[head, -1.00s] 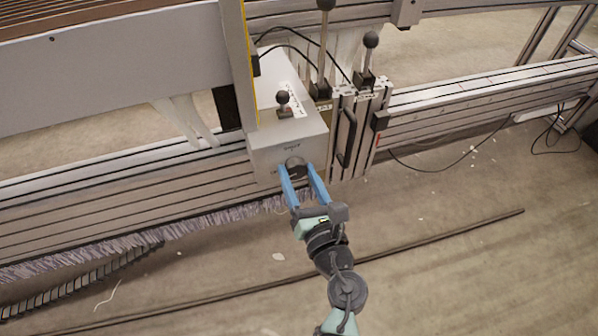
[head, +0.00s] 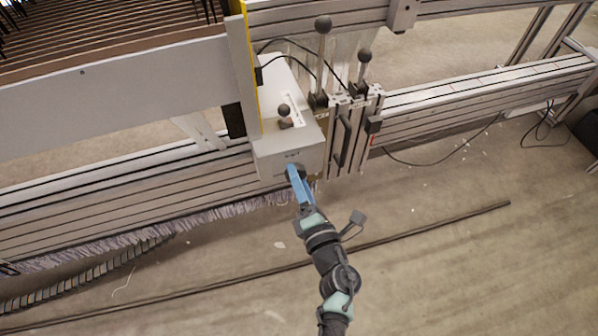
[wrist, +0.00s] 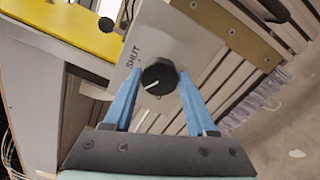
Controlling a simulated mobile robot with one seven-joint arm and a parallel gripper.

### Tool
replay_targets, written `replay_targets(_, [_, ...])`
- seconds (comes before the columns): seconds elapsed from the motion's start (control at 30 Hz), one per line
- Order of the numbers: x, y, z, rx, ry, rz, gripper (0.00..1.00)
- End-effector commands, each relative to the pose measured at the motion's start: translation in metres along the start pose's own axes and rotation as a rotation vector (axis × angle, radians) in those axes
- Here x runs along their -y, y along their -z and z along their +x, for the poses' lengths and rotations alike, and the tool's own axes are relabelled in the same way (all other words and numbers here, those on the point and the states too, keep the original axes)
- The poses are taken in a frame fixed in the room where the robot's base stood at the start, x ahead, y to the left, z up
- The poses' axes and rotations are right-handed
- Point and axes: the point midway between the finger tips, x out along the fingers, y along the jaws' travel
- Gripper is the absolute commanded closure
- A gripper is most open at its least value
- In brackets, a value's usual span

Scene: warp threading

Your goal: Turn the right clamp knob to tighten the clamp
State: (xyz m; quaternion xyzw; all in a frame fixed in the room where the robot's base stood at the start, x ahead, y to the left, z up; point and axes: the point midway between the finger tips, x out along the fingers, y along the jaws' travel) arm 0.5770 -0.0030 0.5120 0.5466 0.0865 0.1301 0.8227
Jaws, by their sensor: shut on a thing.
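The clamp knob is a round black knob with a white pointer line; in the wrist view the knob (wrist: 158,78) sits on the face of a light grey box, next to printed letters that read "SHUT". In the head view the grey box (head: 285,155) is at the centre, and the knob is mostly hidden by my fingers. My gripper (head: 293,172) has blue fingers, one on each side of the knob; in the wrist view my gripper (wrist: 157,82) is shut on it. The fingers look rolled, nearly one behind the other in the head view.
A lever with a black ball (head: 284,110) stands on top of the box. Two taller ball-topped levers (head: 323,25) and a dark handle (head: 343,140) are to the right. A slotted metal rail (head: 200,178) runs behind. The floor in front is open, with a long thin rod (head: 430,230) lying there.

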Motion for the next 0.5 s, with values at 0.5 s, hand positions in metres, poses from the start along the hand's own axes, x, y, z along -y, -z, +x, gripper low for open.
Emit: replay_targets(0.5, [-0.0019, -0.0008, -0.0001, 0.0, 0.001, 0.492, 0.99])
